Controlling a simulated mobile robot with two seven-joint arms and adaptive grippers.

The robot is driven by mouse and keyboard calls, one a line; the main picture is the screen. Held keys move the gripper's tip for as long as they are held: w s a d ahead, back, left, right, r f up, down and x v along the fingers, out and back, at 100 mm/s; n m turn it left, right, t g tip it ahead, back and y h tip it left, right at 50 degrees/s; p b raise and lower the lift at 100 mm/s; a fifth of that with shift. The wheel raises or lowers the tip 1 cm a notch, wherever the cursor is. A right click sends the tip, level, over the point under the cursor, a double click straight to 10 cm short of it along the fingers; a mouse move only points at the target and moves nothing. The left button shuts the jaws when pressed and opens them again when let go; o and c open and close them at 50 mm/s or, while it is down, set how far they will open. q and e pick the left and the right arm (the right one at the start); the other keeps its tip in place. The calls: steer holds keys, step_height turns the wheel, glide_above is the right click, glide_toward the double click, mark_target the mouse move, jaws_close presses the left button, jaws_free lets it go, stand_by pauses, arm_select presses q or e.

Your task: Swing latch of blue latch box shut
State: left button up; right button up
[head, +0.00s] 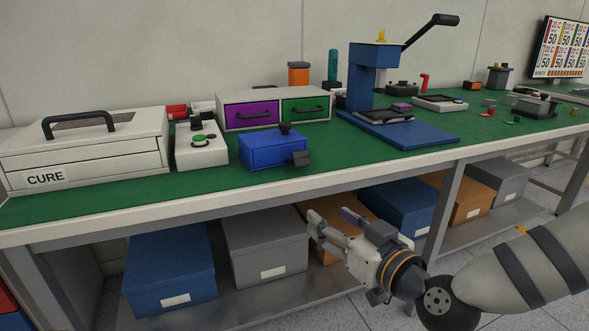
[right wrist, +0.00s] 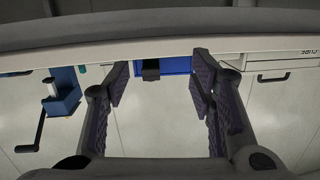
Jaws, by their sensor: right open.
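The blue latch box (head: 272,150) sits near the front edge of the green bench top, with a black knob (head: 285,128) on its lid. Its dark latch (head: 301,158) is a small block at the right front corner, standing out from the box. My right gripper (head: 328,220) is open and empty, in front of and below the bench edge, apart from the box. In the right wrist view the picture is upside down; the blue box (right wrist: 178,65) and latch (right wrist: 151,70) show beyond the open fingers (right wrist: 159,82). My left gripper is not in view.
A white CURE box (head: 85,155) and a green-button box (head: 201,147) stand left of the blue box. A purple and green drawer unit (head: 275,95) is behind it. A blue lever press (head: 366,80) stands right. Storage bins (head: 263,243) fill the shelf below.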

steer(key=t, duration=0.1)
glide_toward(302, 160)
steer(key=b+x, duration=0.1)
steer(key=x, duration=0.6)
steer(key=shift+w+a, duration=0.15)
steer(key=shift+w, duration=0.25)
steer(key=c, duration=1.2)
